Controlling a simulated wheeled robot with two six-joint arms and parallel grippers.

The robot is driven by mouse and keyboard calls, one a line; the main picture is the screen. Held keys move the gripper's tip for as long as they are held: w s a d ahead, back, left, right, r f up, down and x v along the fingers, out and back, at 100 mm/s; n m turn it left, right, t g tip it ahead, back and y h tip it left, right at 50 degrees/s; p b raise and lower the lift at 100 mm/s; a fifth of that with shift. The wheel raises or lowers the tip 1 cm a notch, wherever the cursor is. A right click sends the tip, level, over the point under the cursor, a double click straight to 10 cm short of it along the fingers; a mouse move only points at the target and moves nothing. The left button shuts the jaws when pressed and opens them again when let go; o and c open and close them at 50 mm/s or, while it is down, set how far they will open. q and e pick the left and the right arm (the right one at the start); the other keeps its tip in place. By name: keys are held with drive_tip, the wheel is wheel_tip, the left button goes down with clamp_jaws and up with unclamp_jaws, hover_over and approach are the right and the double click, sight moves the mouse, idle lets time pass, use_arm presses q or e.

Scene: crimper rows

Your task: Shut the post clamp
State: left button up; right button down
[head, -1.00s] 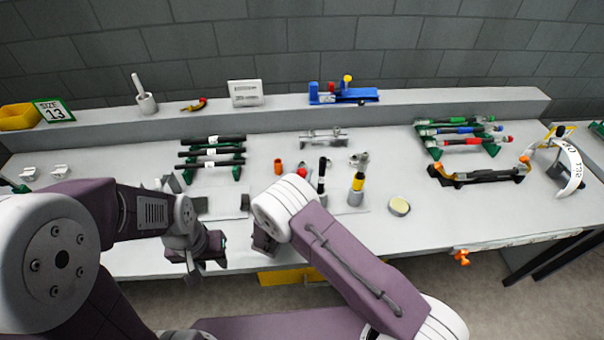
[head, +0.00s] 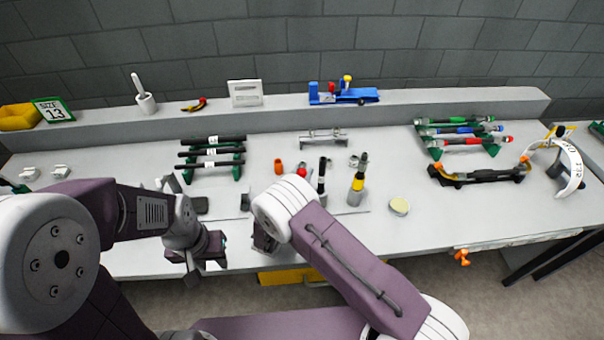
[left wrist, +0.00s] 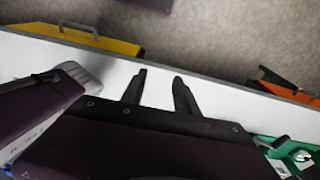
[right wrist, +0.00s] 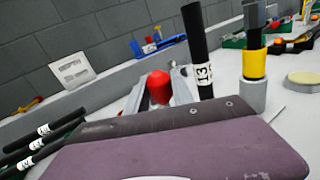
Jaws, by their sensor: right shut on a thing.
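The post clamp shows mainly as its red knob (right wrist: 159,88), close ahead of my right gripper; the knob also shows in the head view (head: 301,172). A black tube (right wrist: 196,45) marked 13 stands upright beside the knob; it also shows in the head view (head: 321,178). The clamp's body is mostly hidden by my right wrist. My right gripper (right wrist: 158,100) is shut on the red knob, its fingertips partly hidden. My left gripper (left wrist: 158,82) is open and empty near the bench's front edge, left of the right arm in the head view (head: 208,255).
A yellow-banded post (head: 358,184) in a grey holder stands right of the tube. A rack of black tubes (head: 212,154) lies left. An orange cup (head: 278,166) stands behind my right wrist.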

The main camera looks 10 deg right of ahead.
drive_tip(key=s+t+b, duration=0.1)
drive_tip(key=b, duration=0.1)
drive_tip(key=s+f+m+t+h+b, duration=0.1)
drive_tip(key=b, duration=0.2)
drive_tip(key=s+m+t+h+b, duration=0.1)
drive_tip(key=b, duration=0.2)
drive_tip(key=shift+s+f, duration=0.2)
drive_tip(key=shift+f, duration=0.05)
